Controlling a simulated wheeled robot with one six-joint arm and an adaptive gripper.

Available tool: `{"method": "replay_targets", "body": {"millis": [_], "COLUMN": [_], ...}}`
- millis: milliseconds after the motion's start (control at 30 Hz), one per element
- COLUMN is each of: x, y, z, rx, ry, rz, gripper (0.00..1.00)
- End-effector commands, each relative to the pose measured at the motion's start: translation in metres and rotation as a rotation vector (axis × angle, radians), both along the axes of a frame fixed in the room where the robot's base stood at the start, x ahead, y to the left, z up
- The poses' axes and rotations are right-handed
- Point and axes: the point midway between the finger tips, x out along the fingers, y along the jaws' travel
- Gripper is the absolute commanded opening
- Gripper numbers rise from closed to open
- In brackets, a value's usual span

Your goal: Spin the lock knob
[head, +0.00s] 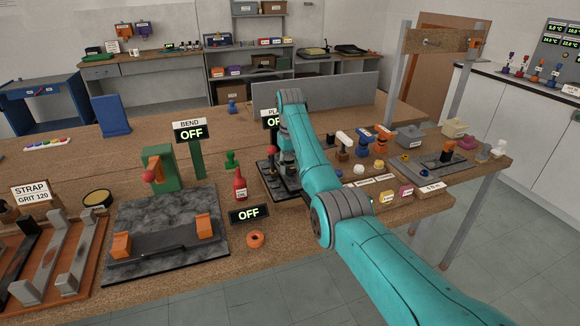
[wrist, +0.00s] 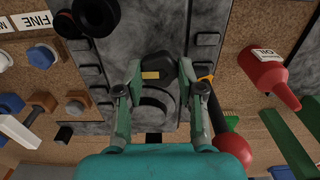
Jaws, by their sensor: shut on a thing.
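In the wrist view, my gripper (wrist: 160,78) reaches over a grey plate fixture (wrist: 230,15). Its two fingers stand on either side of a dark round knob with a small yellow mark, the lock knob (wrist: 157,66), and are shut on it. The fixture also shows in the head view (head: 267,190), near the table's middle, under the end of my arm. In that view my arm largely hides the gripper and the knob. Which way the knob is turned is hard to tell.
A red ball-ended lever (wrist: 232,146) and a red oil bottle (wrist: 265,68) are close on the right in the wrist view. A bending fixture (head: 165,235) with an OFF sign stands left of the arm. Several small tools and blocks crowd the right side.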

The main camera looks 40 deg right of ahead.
Motion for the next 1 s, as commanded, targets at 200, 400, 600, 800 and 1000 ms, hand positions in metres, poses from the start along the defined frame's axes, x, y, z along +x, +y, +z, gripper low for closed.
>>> {"method": "replay_targets", "body": {"millis": [200, 400, 600, 800, 1000], "x": [-0.0003, -0.0003, -0.0003, -0.0003, -0.0003], "y": [-0.0002, -0.0001, -0.0001, 0.0, 0.0001], "z": [-0.0004, -0.0005, -0.0005, -0.0005, -0.0005], "rx": [0.0, 0.0, 0.0, -0.001, -0.001], "ry": [0.001, 0.001, 0.001, 0.001, 0.001], "rz": [-0.205, -0.395, -0.582, -0.748, -0.872], "gripper": [0.03, 0.03, 0.03, 0.03, 0.03]}}
